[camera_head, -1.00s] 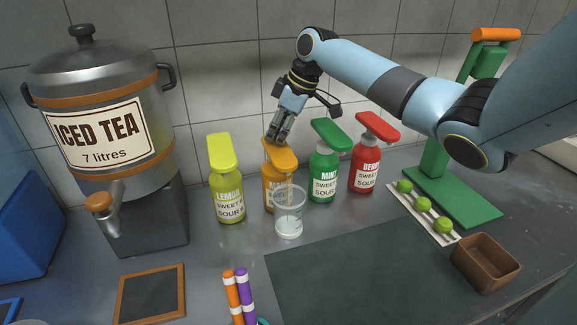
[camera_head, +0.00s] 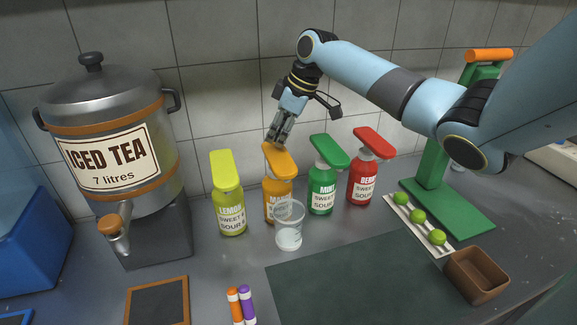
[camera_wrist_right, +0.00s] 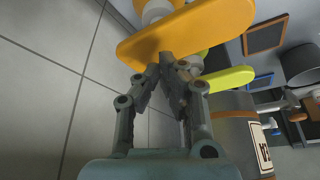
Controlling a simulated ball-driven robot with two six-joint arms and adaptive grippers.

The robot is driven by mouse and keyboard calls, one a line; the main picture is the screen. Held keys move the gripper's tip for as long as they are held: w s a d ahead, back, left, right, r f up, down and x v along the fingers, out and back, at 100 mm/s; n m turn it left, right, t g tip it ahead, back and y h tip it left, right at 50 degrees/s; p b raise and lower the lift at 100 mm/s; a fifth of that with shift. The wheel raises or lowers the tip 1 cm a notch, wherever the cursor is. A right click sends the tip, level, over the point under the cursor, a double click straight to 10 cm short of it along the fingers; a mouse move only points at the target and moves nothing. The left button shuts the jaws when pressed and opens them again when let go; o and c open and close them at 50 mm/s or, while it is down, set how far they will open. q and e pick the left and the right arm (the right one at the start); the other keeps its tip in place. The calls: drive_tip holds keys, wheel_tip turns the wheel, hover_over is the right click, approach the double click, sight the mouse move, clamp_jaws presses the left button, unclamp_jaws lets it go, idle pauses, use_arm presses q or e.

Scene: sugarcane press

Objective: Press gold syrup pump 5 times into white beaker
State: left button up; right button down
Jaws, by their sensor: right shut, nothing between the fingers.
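The gold syrup pump (camera_head: 279,160) has an orange-gold flat head on an orange bottle, between the lemon and mint bottles. In the wrist view its head (camera_wrist_right: 205,28) fills the top. My right gripper (camera_head: 272,139) is shut and empty, pointing down with its fingertips at the head's back end. In the wrist view the fingertips (camera_wrist_right: 167,58) overlap the head's edge; exact contact is hard to tell. The white beaker (camera_head: 289,231), see-through, stands in front of the gold bottle and partly hides it. Its contents are unclear. My left gripper is not in view.
A lemon pump bottle (camera_head: 229,205) stands left, and green mint (camera_head: 322,190) and red berry (camera_head: 362,180) bottles stand right. An iced tea dispenser (camera_head: 110,150), markers (camera_head: 241,304), a brown box (camera_head: 477,275) and a green press (camera_head: 445,200) surround a dark mat (camera_head: 370,285).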

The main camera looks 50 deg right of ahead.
sight(278, 151)
drive_tip(key=shift+f, duration=0.2)
idle(0.5)
drive_tip(key=shift+f+b, duration=1.15)
drive_tip(key=shift+f, duration=0.9)
drive_tip(key=shift+r, duration=0.2)
drive_tip(key=shift+r+p, duration=2.05)
drive_tip(key=shift+p, duration=0.25)
drive_tip(key=shift+f, duration=0.3)
